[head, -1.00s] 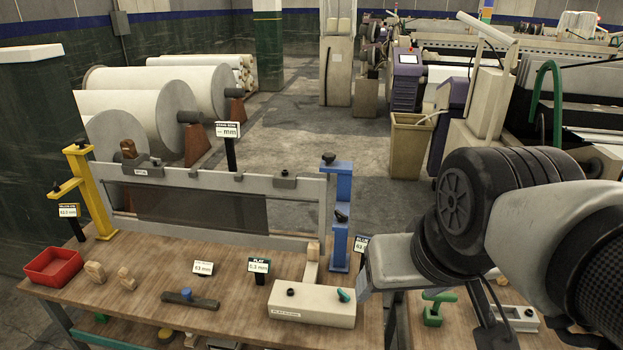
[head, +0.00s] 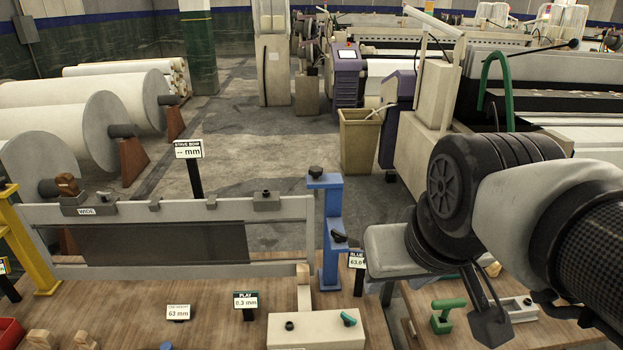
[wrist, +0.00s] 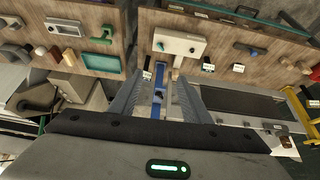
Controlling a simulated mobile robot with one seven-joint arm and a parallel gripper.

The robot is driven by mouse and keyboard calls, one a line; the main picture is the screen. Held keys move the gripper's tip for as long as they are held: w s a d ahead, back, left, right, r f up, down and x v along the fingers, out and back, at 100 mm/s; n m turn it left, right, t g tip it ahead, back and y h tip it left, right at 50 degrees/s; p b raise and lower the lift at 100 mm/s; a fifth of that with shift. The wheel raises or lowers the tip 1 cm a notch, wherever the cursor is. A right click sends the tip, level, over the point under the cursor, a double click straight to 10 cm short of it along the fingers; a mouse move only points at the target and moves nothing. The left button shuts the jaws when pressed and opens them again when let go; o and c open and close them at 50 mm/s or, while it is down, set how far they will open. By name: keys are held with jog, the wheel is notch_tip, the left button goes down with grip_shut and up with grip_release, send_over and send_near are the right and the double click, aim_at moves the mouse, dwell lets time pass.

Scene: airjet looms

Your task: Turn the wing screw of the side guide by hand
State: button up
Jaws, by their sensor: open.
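The blue side guide (head: 328,235) stands upright at the right end of the grey frame. It has a black knob (head: 316,171) on top and a black wing-shaped screw (head: 339,236) on its side. The yellow side guide (head: 30,240) stands at the left end, cut by the picture edge. My gripper (head: 488,318) shows only in part in the head view, right of the blue guide. In the wrist view my gripper (wrist: 160,92) is open, with the blue guide (wrist: 158,80) showing between its fingers, apparently beyond them. I see no contact.
The grey frame (head: 130,212) spans the wooden table (head: 225,310). A pale block (head: 312,333) with a green wing knob (head: 348,319) lies in front. Small signs, including the play sign (head: 246,301), stand around. A green-handled tool (head: 448,315) is on the right table.

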jog(key=w+f+n+g+b, duration=0.1)
jog(key=w+f+b, duration=0.1)
jog(key=w+f, duration=0.2)
jog(key=w+f+n+g+b, duration=0.1)
jog(key=w+f, duration=0.3)
jog(key=w, duration=0.1)
jog(key=w+f+n+g+b, duration=0.1)
jog(key=w+f+n+b, duration=0.1)
jog(key=w+f, duration=0.2)
jog(key=shift+w+d+b, duration=0.15)
jog(key=shift+w+b, duration=0.05)
jog(key=shift+b, duration=0.1)
jog(key=c, duration=0.4)
jog(key=n+g+b, duration=0.2)
jog(key=n+b, duration=0.1)
jog(key=b, duration=0.1)
send_near(349, 318)
jog(key=shift+n, duration=0.3)
jog(key=f+b, duration=0.4)
jog(key=f, duration=0.1)
jog(key=f+b, duration=0.1)
jog(key=f, duration=0.1)
jog(key=shift+w+f+b, duration=0.25)
jog(key=shift+b, duration=0.15)
jog(key=shift+f, duration=0.1)
jog(key=shift+c, duration=0.3)
grip_shut()
